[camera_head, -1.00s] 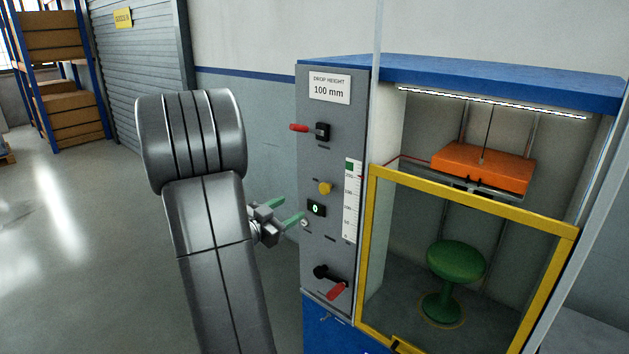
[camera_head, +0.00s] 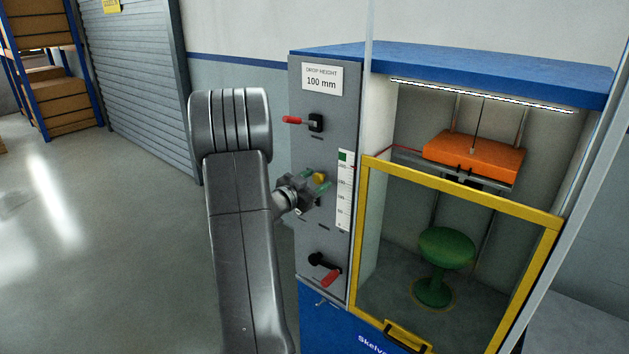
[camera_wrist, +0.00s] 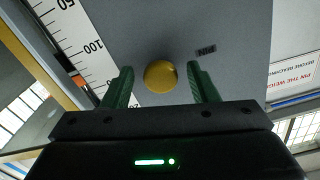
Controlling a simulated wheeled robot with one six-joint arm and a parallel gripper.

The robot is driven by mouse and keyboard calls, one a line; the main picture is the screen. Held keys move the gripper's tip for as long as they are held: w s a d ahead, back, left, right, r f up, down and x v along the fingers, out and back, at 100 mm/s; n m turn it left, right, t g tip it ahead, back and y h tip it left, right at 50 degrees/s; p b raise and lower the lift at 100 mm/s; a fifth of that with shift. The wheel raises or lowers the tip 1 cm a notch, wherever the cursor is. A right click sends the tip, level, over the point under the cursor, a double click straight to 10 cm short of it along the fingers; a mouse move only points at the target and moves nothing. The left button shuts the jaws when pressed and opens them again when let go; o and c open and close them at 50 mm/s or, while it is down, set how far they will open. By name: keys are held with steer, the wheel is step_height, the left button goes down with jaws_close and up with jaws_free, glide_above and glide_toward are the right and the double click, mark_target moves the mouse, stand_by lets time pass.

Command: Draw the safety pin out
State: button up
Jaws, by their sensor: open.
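The safety pin shows as a round yellow knob (camera_head: 320,177) on the grey control panel, with a small dark label beside it that seems to read PIN. In the wrist view the knob (camera_wrist: 160,76) sits between the two green fingers of my gripper (camera_wrist: 160,68). The fingers are open, with a gap on each side of the knob. In the head view my gripper (camera_head: 316,181) is at the panel and partly covers the area around the knob. The pin's shaft is hidden.
A red-handled lever (camera_head: 295,120) is above the knob and another red handle (camera_head: 330,278) below it. A white height scale (camera_head: 345,190) runs to the right. The yellow-framed guard (camera_head: 460,196) encloses an orange weight (camera_head: 474,156) above a green stool (camera_head: 446,247).

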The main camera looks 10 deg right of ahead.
jaws_close()
steer(key=shift+s+a+f, duration=0.1)
steer(key=shift+s+a, duration=0.05)
steer(key=shift+a, duration=0.1)
steer(key=b+v, duration=0.1)
steer(key=v, duration=0.5)
steer(key=shift+s+a, duration=0.25)
jaws_free()
steer(key=shift+a, duration=0.15)
steer(key=b+v, duration=0.2)
steer(key=v, duration=1.2)
